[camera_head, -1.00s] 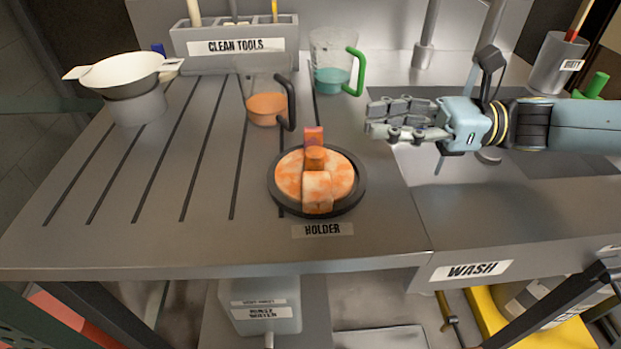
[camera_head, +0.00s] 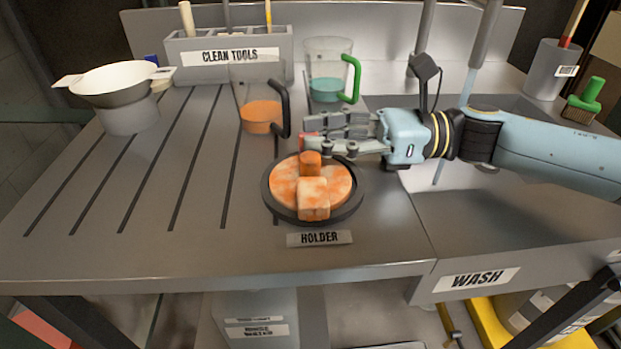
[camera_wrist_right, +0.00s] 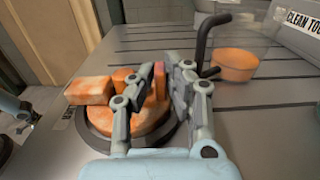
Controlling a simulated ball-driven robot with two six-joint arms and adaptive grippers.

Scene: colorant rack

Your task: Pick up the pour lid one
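The pour lid (camera_head: 330,187) is a round orange-and-white stained piece with raised blocks on top. It lies in the dark round holder (camera_head: 352,212) at the front of the counter. A reddish tab of it (camera_wrist_right: 159,79) rises at its far side. My right gripper (camera_head: 312,138) reaches in from the right at this far side, and its fingers partly hide the tab. In the right wrist view its two fingers (camera_wrist_right: 165,83) are apart, with the tab between their tips; contact is not clear. A pale blue part at the left edge there may be my left arm; its fingers are unclear.
A clear cup with orange liquid (camera_head: 261,117) and a dark handle stands close behind the lid. A green-handled jug (camera_head: 327,88) and the clean tools box (camera_head: 180,68) are further back. A white strainer (camera_head: 115,84) sits at left.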

